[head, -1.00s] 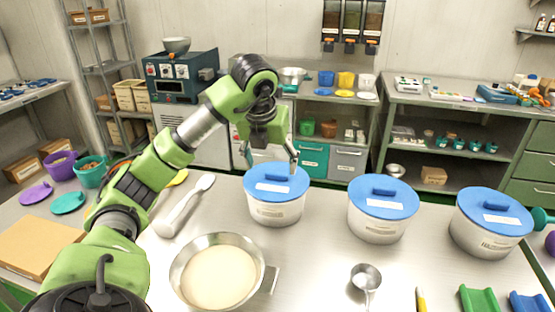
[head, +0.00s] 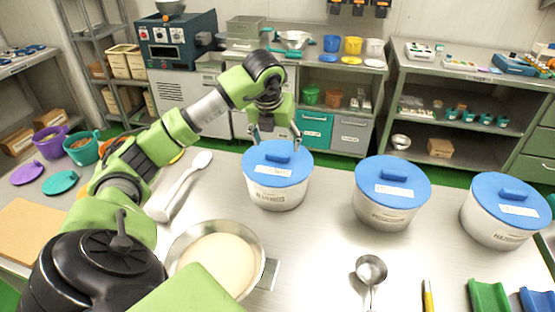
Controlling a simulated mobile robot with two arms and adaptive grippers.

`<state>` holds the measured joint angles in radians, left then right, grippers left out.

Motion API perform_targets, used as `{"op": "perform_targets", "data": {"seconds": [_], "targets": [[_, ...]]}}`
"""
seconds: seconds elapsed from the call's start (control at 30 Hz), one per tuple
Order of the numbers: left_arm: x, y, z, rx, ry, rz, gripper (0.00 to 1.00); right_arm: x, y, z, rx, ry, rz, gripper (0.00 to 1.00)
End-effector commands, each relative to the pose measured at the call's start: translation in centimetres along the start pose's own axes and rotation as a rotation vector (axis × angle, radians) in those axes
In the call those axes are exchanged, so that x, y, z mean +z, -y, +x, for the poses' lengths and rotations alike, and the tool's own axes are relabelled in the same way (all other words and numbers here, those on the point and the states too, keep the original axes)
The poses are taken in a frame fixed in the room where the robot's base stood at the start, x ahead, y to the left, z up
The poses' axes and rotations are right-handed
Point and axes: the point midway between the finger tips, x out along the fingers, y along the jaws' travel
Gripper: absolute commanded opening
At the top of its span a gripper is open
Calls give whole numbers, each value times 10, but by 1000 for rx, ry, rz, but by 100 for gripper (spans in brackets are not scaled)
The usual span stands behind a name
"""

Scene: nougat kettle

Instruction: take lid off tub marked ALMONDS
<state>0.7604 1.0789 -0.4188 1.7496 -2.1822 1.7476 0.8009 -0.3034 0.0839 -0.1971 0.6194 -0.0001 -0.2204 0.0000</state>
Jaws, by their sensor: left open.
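Three white tubs with blue lids stand in a row on the steel table: the left tub (head: 277,198), the middle tub (head: 382,213) and the right tub (head: 490,230). Each lid has a raised bar handle and a white label. The lettering is too small to read surely, so I cannot tell which says ALMONDS. My left gripper (head: 276,143) is open, its fingers spread at the far side of the left tub's blue lid (head: 262,177), close to the handle (head: 279,157). I cannot tell whether they touch the lid. My right gripper is not in view.
A steel bowl of pale cream (head: 216,262) stands in front of the left tub. A white scoop (head: 180,185) lies left of it. A metal ladle (head: 371,270), a yellow-handled tool (head: 428,296) and green and blue holders lie in front. Bare table separates the tubs.

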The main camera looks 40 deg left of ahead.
Motion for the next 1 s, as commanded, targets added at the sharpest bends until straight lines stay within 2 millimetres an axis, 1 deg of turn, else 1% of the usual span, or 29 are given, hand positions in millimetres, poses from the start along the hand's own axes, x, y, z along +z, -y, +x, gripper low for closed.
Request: {"op": "perform_targets", "data": {"seconds": [0.17, 0.33, 0.4, 0.5, 0.6, 0.77, 0.8, 0.87, 0.9, 0.93, 1.0], "targets": [[0, -1, 11, 2, -2, -1, 68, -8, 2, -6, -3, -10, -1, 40], [-2, -2, 33, 2, -6, 0, 68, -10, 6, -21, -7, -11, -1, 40], [-2, -2, 44, 2, -3, 0, 68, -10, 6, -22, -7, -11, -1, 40], [-2, -1, 53, 0, -2, 1, 68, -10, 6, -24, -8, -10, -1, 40], [-2, -1, 56, 1, 0, 2, 68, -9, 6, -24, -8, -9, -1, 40], [-2, -1, 56, 1, 1, 2, 68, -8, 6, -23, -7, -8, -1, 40], [-2, -1, 56, 1, 1, 2, 58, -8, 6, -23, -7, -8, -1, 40], [-2, -1, 56, 1, 1, 1, 42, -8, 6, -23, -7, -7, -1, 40], [-2, -1, 56, 1, 1, 1, 32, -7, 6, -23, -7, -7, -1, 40], [-2, -1, 56, 1, 1, 1, 26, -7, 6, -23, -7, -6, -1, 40], [-2, -1, 56, 1, 1, 1, 26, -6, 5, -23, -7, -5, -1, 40]]}}
